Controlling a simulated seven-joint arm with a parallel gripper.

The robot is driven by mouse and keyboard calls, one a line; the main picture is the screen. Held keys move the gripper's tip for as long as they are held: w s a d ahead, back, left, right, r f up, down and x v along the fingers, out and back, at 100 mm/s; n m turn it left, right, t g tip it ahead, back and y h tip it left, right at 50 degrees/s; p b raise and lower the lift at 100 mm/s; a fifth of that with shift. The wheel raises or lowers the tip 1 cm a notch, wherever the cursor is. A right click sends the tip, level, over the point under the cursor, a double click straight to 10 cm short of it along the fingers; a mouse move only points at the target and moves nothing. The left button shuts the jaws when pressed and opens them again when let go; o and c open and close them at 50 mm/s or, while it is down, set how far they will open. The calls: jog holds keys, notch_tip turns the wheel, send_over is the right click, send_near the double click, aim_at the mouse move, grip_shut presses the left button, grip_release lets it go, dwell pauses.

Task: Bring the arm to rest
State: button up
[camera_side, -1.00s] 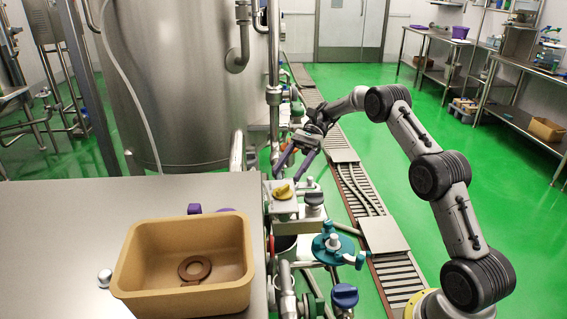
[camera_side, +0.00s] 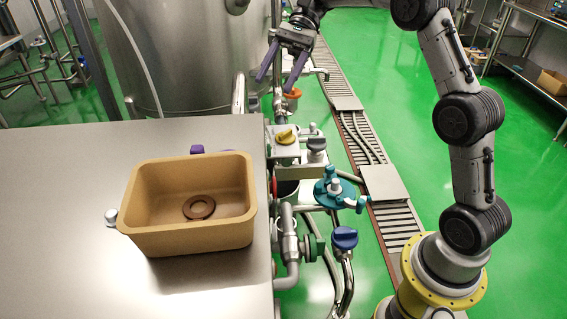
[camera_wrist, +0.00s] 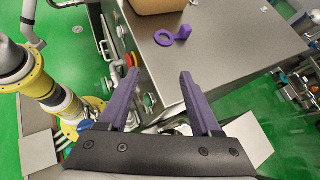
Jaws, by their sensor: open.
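My gripper (camera_side: 276,82) is raised in front of the big steel tank in the side view, above the pipes and valves. Its two purple fingers are apart with nothing between them. In the wrist view my gripper (camera_wrist: 160,73) also shows as open and empty, with the steel table beyond the fingertips. My arm stands upright on the right of the side view, its upper part cut off by the top edge.
A tan bin (camera_side: 190,240) with a brown ring (camera_side: 199,207) inside stands on the steel table (camera_side: 60,230). A purple part (camera_wrist: 172,36) lies beside the bin. A blue valve (camera_side: 344,238) and a teal valve (camera_side: 334,188) crowd the table's right edge.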

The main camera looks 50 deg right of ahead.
jog(key=s+a+r+n+t+h, duration=0.1)
jog(key=s+a+r+n+h, duration=0.15)
jog(key=s, duration=0.65)
jog(key=s+a+r+n+t+h, duration=0.2)
jog(key=s+a+r+h, duration=0.15)
jog(key=s, duration=0.55)
jog(key=s+d+f+n+t+h, duration=0.5)
jog(key=s+f+n, duration=0.4)
jog(key=f, duration=0.2)
jog(key=shift+s+d+f, duration=0.2)
jog(key=shift+s+d, duration=0.1)
jog(key=shift+d, duration=0.5)
